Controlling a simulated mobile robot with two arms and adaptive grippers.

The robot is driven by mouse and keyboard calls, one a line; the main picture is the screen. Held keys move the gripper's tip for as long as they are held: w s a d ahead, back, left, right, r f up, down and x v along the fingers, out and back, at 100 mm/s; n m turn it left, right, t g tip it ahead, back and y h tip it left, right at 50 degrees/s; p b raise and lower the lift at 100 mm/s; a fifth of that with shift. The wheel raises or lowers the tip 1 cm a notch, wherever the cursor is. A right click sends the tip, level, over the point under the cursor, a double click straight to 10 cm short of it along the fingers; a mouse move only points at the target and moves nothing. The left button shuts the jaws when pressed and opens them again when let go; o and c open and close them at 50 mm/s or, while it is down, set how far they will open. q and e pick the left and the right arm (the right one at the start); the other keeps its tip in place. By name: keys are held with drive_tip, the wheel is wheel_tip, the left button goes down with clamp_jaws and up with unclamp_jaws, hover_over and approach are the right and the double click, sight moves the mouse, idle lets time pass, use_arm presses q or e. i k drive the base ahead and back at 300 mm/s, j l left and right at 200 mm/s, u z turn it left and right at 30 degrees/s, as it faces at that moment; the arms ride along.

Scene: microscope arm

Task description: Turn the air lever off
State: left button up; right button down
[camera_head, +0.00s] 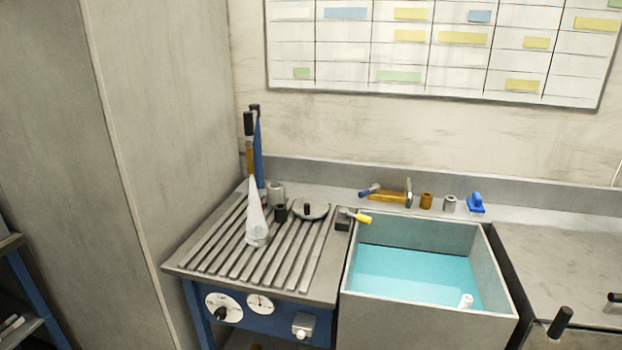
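No label shows which handle is the air lever. A small lever with a yellow tip (362,218) sits on a dark block between the slatted metal top and the water basin, pointing right. A brass fitting (393,197) behind the basin carries a short blue-tipped handle (370,190) pointing left. A tall upright lever with a black grip (250,124) stands at the back left of the slatted top, with a blue bar close beside it. Neither of my grippers is in view.
The basin (430,313) holds blue water and a small white piece. A white cone (257,215) and a round metal disc (310,208) stand on the slatted top (190,262). A tall grey panel borders the left. Black-ended handles (560,322) show lower right.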

sight(356, 217)
drive_tip(key=l+u, duration=0.25)
drive_tip(key=l, duration=0.2)
drive_tip(key=k+l+u, duration=0.25)
drive_tip(key=l, duration=0.2)
drive_tip(key=l+u, duration=0.3)
drive_tip(key=l, duration=0.15)
drive_tip(key=k, duration=0.05)
